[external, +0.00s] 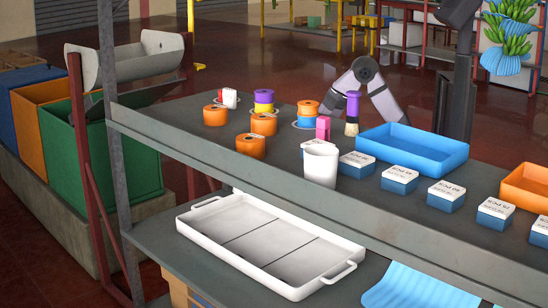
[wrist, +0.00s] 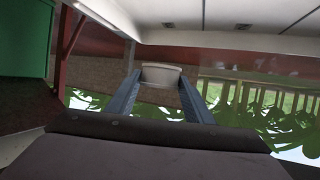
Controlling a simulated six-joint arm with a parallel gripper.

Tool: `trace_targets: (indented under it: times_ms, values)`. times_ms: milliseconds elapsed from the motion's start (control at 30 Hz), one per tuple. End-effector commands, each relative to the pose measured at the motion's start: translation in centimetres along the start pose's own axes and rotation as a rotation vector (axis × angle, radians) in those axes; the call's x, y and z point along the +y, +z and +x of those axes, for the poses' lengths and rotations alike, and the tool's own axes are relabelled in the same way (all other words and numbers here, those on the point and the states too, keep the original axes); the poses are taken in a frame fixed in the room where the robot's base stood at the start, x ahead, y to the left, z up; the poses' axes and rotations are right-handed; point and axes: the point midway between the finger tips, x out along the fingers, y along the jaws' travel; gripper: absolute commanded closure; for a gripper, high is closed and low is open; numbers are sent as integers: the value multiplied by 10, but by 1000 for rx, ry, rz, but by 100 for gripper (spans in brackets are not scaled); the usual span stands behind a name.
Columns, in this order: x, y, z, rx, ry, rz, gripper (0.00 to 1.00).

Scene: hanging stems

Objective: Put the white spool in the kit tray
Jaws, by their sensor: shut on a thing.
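In the wrist view my gripper (wrist: 160,84) reaches forward with its two blue-grey fingers apart. A pale, whitish piece sits between the fingertips, and I take it to be the white spool (wrist: 160,74). Its far side is hidden. In the external view I cannot make out my gripper or the held spool. A grey jointed link (external: 366,72) shows behind the bench. The kit tray (external: 207,250) is white, with two handles and dividing lines across its floor. It lies on the lower shelf at front left and looks empty.
The upper shelf holds several orange spools (external: 250,146), a white cup (external: 320,165), a purple-handled brush (external: 353,106), a blue tray (external: 412,148) and several labelled boxes (external: 399,179). The upper shelf's edge overhangs behind the kit tray. A blue corrugated piece (external: 415,288) lies right of it.

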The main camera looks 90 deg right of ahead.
Motion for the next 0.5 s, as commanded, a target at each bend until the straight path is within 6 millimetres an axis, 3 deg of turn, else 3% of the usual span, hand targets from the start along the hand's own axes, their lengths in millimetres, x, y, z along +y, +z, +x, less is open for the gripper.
trace_targets:
  times_ms: [33,200,333,500]
  values:
    - [-18,12,6,2,-37,-16,76]
    - [-59,23,8,1,-122,-52,76]
    - [-74,27,7,2,-155,-65,76]
    - [-80,28,7,2,-167,-70,76]
